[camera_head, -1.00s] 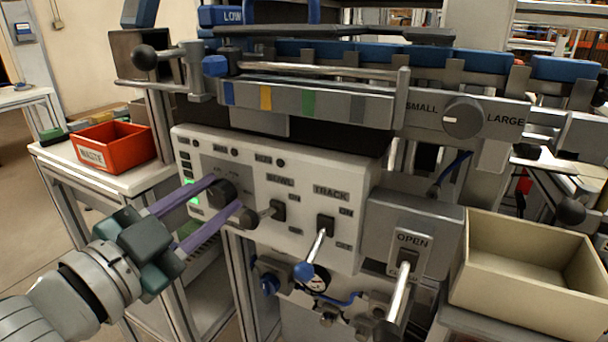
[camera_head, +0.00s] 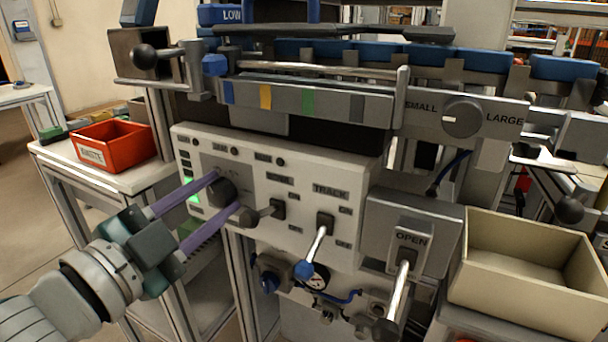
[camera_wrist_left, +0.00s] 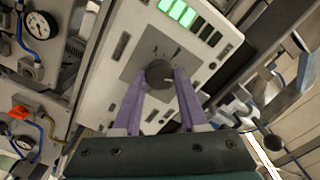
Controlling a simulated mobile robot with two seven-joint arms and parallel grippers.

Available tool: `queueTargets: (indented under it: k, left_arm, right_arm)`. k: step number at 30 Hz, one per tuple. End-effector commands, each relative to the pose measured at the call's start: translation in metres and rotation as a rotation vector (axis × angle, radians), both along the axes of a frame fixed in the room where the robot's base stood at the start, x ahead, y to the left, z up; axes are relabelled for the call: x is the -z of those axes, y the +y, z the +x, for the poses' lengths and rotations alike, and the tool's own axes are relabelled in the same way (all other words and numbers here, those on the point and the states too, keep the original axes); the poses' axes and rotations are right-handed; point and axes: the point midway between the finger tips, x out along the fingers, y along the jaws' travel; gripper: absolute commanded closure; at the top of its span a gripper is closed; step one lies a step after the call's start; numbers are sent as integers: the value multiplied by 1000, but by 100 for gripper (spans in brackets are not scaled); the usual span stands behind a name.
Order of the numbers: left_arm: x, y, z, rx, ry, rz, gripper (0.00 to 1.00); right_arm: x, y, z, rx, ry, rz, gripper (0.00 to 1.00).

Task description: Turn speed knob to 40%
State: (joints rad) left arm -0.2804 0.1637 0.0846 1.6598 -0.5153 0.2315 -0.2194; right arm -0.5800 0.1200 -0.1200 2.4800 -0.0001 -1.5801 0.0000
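The dark round speed knob (camera_head: 221,191) sits at the left of the white control panel (camera_head: 300,220). My left gripper (camera_head: 228,192) has its two purple fingers on either side of the knob. In the left wrist view the knob (camera_wrist_left: 159,74) lies between the fingertips (camera_wrist_left: 159,84), which appear to touch its sides. A small pale mark shows on the knob's lower right there. A row of indicator bars (camera_wrist_left: 178,11) beside it has bright green bars at one end and dark ones at the other. The scale print is too small to read. My right gripper is not in view.
Right of the knob are a small lever (camera_head: 271,209), the TRACK lever (camera_head: 317,240) with a blue tip and the OPEN lever (camera_head: 400,284). A red bin (camera_head: 124,155) stands left, a beige bin (camera_head: 500,298) right. A SMALL/LARGE dial (camera_head: 462,117) sits above.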

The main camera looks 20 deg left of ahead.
Motion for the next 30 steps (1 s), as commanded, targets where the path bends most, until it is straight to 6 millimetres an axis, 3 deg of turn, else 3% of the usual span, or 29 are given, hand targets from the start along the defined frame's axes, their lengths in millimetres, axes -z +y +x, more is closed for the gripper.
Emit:
queueTargets:
  k: [1, 8, 17, 20, 30]
  left_arm:
    - [0, 0, 0, 0, -1, 0, 53]
    - [0, 0, 0, 0, 0, -1, 28]
    - [1, 0, -3, 0, 1, -1, 28]
    - [1, 1, -15, -1, 3, -1, 28]
    - [1, 6, -78, -1, 5, -1, 28]
  right_arm:
    - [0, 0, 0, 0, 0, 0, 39]
    - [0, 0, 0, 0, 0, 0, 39]
    - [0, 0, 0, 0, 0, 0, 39]
    - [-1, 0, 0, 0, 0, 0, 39]
    - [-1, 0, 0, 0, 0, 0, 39]
